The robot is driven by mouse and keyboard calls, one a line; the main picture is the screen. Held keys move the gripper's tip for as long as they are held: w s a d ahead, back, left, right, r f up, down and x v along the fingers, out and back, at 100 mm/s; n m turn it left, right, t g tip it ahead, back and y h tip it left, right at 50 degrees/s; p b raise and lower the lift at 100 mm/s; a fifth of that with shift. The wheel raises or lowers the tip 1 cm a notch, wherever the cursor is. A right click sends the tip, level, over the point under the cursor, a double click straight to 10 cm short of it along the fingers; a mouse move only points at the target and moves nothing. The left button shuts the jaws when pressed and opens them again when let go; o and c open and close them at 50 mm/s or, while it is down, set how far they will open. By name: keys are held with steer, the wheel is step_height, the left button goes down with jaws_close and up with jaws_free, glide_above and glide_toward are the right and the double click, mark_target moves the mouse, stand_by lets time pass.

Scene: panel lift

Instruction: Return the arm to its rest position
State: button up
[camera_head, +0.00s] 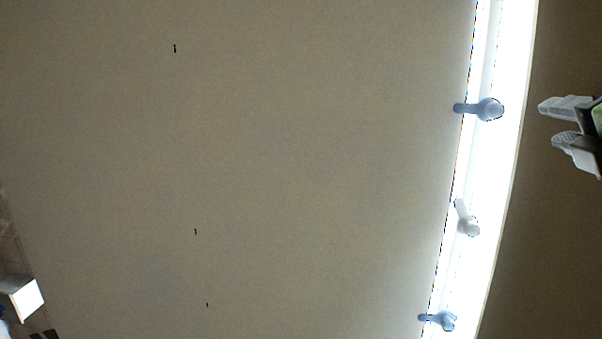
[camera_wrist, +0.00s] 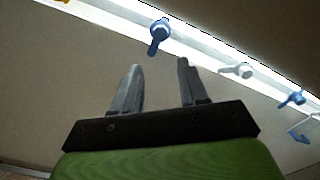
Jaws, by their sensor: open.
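My gripper (camera_head: 548,122) is at the right edge of the head view, to the right of a bright white strip (camera_head: 500,150). Its two grey fingers are apart with nothing between them. In the wrist view my gripper (camera_wrist: 158,68) also shows open and empty. A blue knob-like handle (camera_wrist: 159,36) on the strip is beyond the fingertips, apart from them. A white handle (camera_wrist: 237,70) and another blue handle (camera_wrist: 292,98) sit farther right along the strip. In the head view, three handles (camera_head: 487,109) (camera_head: 467,220) (camera_head: 440,320) line the strip, none touched by the gripper.
A large plain beige panel (camera_head: 300,160) with a few small dark marks fills most of the head view. A white box-like object (camera_head: 27,298) is at the lower left.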

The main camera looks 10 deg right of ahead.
steer(key=w+a+f+m+g+y, duration=0.3)
steer(key=a+f+m+g+y, duration=0.2)
steer(key=a+f+m, duration=1.2)
steer(key=s+a+f+m+g, duration=0.2)
steer(key=s+f, duration=0.5)
steer(key=f, duration=0.4)
steer(key=s+a+f+m+g, duration=0.2)
steer(key=s+a+f+g, duration=0.2)
steer(key=f, duration=0.6)
steer(key=s+a, duration=0.2)
steer(key=a, duration=0.1)
steer(key=shift+s+f+g, duration=0.35)
steer(key=shift+f+g, duration=0.05)
steer(key=shift+d, duration=0.1)
